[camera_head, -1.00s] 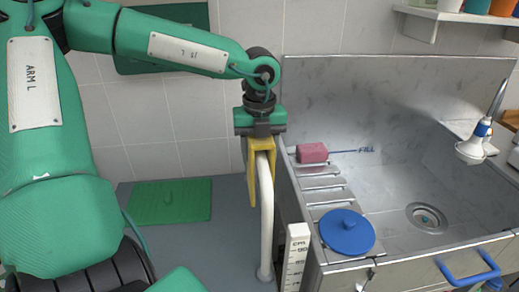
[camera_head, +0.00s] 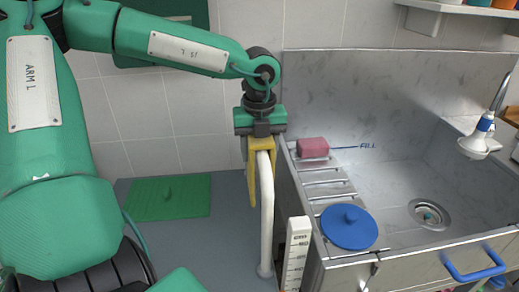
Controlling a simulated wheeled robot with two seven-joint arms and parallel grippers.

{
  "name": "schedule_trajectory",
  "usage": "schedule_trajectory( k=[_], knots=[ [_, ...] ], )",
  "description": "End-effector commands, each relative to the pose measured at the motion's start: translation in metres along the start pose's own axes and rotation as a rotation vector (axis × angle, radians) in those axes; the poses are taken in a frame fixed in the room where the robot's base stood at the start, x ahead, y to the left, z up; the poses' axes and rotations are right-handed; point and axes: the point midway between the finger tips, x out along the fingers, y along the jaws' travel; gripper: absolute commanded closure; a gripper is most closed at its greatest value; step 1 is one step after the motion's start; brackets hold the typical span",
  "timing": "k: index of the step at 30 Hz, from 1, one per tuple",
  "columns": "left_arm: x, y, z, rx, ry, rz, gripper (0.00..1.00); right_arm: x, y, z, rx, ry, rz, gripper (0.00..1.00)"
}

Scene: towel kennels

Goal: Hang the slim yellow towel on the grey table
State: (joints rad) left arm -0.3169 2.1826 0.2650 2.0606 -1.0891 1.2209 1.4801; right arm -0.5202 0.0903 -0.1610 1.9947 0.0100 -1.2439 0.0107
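The slim yellow towel (camera_head: 254,176) hangs folded over the top of a white upright rail (camera_head: 267,215), left of the steel sink. Its longer visible flap hangs down the rail's left side, and a short part shows on the right. My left gripper (camera_head: 262,133) points down right above the rail's top, its dark fingers close together on the towel's upper fold. The fingertips are partly hidden by the cloth. My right gripper is out of view.
The steel sink unit (camera_head: 400,190) fills the right side, with a pink sponge (camera_head: 312,147), a blue lid (camera_head: 348,228) and a white sprayer (camera_head: 475,145). A white measuring post (camera_head: 296,255) stands near the rail.

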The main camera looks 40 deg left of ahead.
Motion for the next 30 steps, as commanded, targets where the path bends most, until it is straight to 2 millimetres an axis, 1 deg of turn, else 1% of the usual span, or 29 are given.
schedule_trajectory(
  k=[7, 8, 9, 11, 12, 19, 23, 26, 29, 30],
  knots=[
    [0.000, 0.000, 0.000, 0.000, -0.001, 0.000, 0.85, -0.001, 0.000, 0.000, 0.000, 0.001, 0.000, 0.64],
    [0.000, 0.000, 0.000, 0.000, 0.000, 0.000, 0.45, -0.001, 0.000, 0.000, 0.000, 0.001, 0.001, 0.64],
    [0.000, 0.000, 0.000, 0.000, 0.000, 0.000, 0.38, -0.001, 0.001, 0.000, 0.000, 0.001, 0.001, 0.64],
    [0.000, 0.000, 0.000, 0.000, 0.000, 0.000, 0.26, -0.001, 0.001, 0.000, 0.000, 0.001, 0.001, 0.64],
    [0.000, 0.000, 0.000, 0.000, 0.000, 0.000, 0.24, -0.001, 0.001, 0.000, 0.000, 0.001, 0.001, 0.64],
    [0.000, 0.000, 0.000, 0.000, 0.000, 0.000, 0.24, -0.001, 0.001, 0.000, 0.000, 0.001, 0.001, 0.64],
    [-0.007, 0.000, 0.000, 0.000, -0.002, -0.001, 0.24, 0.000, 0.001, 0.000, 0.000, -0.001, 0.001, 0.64],
    [-0.021, -0.001, 0.001, -0.001, -0.004, -0.002, 0.24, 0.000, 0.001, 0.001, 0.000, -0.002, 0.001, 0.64],
    [-0.043, -0.001, 0.001, -0.001, -0.005, -0.003, 0.24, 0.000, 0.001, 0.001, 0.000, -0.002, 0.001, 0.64],
    [-0.053, -0.001, 0.001, -0.001, -0.006, -0.004, 0.24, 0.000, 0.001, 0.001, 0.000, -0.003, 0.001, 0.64]
  ],
)
